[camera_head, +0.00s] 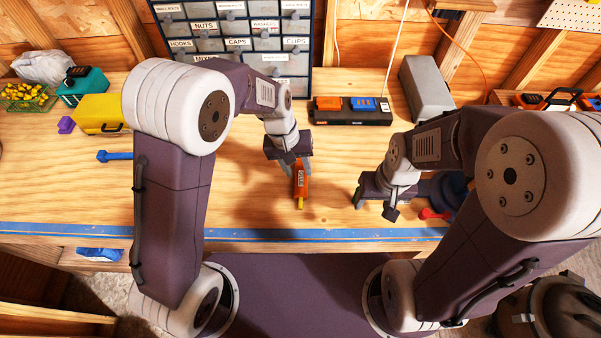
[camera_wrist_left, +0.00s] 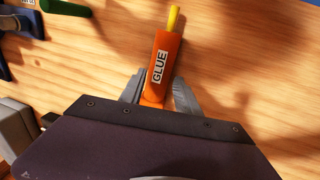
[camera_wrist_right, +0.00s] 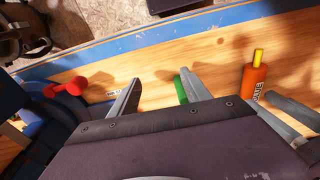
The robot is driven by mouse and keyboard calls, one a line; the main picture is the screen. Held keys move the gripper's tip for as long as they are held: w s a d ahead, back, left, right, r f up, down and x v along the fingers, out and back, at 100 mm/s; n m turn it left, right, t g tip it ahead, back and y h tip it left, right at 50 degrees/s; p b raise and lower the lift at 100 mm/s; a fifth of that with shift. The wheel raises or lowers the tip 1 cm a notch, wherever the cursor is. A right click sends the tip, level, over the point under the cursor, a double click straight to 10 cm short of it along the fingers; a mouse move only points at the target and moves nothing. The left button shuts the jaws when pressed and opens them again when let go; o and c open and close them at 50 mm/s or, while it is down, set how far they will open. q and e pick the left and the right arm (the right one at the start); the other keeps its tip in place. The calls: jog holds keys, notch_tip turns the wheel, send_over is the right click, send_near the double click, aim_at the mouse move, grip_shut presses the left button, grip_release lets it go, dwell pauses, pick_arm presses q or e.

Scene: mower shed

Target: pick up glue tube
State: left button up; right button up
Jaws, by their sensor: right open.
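The glue tube (camera_head: 300,178) is orange with a yellow nozzle and a GLUE label. In the head view its nozzle points toward the bench's front edge. My left gripper (camera_head: 292,163) has its fingers on both sides of the tube's rear end. In the left wrist view the fingers (camera_wrist_left: 160,85) appear closed against the tube (camera_wrist_left: 163,65). The tube also shows in the right wrist view (camera_wrist_right: 255,82), near the left gripper's fingers. My right gripper (camera_wrist_right: 160,82) is open and empty over the bench, to the right of the tube; it also shows in the head view (camera_head: 374,205).
A red-handled item (camera_head: 432,214) lies beside my right gripper. A black charger strip (camera_head: 350,117) and a grey box (camera_head: 426,88) stand behind. A blue tool (camera_head: 115,156), yellow case (camera_head: 98,113) and purple block (camera_head: 66,125) lie left. Blue tape (camera_head: 90,231) lines the front edge.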

pick_arm(q)
jog(key=f, duration=0.2)
jog(key=shift+s+d+f, duration=0.1)
jog(key=shift+d+f, duration=0.2)
jog(key=shift+d, duration=0.05)
jog(key=shift+c, duration=0.3)
jog(key=shift+a, duration=0.1)
jog(key=c, duration=0.3)
jog(key=shift+r, duration=0.1)
jog(key=r, duration=0.2)
jog(key=d+r, duration=0.1)
jog(key=r, duration=0.1)
jog(key=shift+r, duration=0.2)
jog(key=s+d+r, duration=0.1)
jog(key=d+r, duration=0.1)
jog(key=d, duration=0.1)
jog(key=s+d+r, duration=0.1)
jog(key=d+r, duration=0.1)
jog(key=d, duration=0.2)
jog(key=d+r, duration=0.2)
jog(key=d, duration=0.1)
jog(key=shift+s+d+r+b, duration=0.25)
jog(key=shift+s+b, duration=0.1)
jog(key=shift+s, duration=0.05)
